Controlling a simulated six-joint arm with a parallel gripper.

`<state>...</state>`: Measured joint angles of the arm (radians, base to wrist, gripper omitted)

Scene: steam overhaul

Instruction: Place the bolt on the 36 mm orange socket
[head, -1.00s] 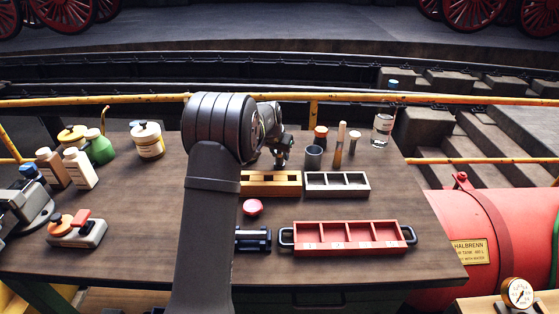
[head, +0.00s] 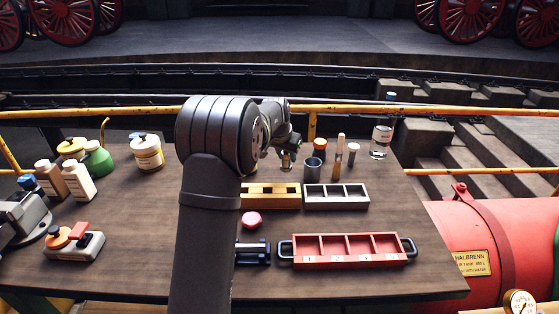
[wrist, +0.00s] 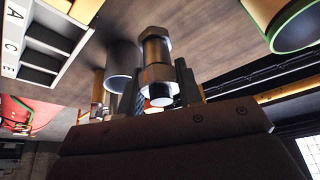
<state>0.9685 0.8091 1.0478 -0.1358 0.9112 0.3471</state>
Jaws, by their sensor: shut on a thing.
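My gripper (head: 288,160) is shut on a metal bolt (wrist: 155,55) with a hexagonal part, seen between the fingers in the wrist view. In the head view the bolt is small and partly hidden by my gripper. It is held above the back of the table, behind an orange-yellow block (head: 283,202) with recesses in its top. My arm covers the left end of that block. I cannot make out any 36 mm marking, nor tell for certain which thing is the orange socket.
A grey cup (head: 313,168) stands just right of my gripper, with brushes and bottles beyond. A grey divided tray (head: 336,207) is right of the orange block, and a red divided tray (head: 350,262) is in front.

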